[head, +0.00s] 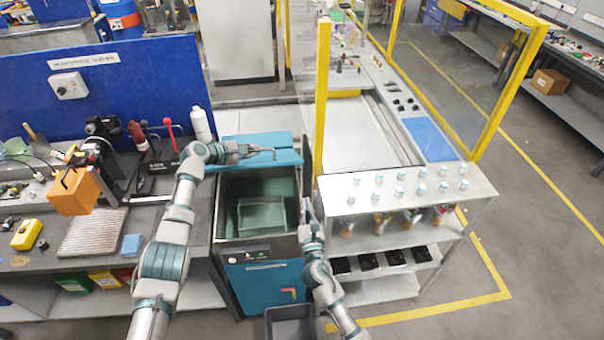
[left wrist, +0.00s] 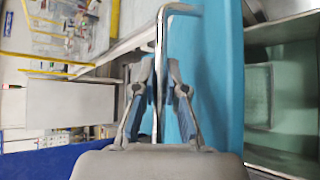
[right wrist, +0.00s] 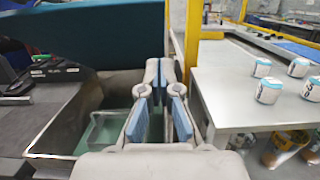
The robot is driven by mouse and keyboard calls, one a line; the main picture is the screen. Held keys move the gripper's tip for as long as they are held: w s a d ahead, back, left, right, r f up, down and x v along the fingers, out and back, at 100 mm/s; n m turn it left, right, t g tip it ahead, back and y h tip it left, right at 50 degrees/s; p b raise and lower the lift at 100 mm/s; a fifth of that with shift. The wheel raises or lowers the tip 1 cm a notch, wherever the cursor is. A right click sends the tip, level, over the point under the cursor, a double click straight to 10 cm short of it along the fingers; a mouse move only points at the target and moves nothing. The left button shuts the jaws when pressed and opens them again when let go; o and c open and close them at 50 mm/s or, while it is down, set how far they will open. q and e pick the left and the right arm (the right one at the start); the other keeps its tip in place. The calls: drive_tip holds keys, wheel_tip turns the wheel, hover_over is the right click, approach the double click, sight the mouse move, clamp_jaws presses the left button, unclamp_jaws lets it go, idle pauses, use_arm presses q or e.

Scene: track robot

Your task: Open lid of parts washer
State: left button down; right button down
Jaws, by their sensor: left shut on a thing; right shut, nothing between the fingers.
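The parts washer (head: 262,275) is a teal cabinet with a metal tub (head: 255,228) whose inside is visible, holding greenish liquid and a wire basket (head: 262,215). Its blue-teal lid (head: 285,157) stands raised at the back of the tub; it also shows in the left wrist view (left wrist: 222,75). My left gripper (head: 243,151) is shut on the lid's metal bar handle (left wrist: 161,35). My right gripper (head: 307,208) is shut and empty above the tub's right edge, beside the metal shelf; its fingers show in the right wrist view (right wrist: 161,75).
A workbench with an orange box (head: 74,192), a ribbed plate (head: 92,233) and a white bottle (head: 200,124) is on the left. A steel shelf (head: 340,195) with several small jars and a yellow-framed guard (head: 321,95) stand close on the right. A grey bin (head: 290,310) is in front.

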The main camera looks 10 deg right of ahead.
use_arm(q)
drive_tip(key=shift+f, duration=0.1)
use_arm(e)
drive_tip(key=w+r, duration=0.4)
drive_tip(key=w, duration=0.6)
drive_tip(key=shift+r, duration=0.2)
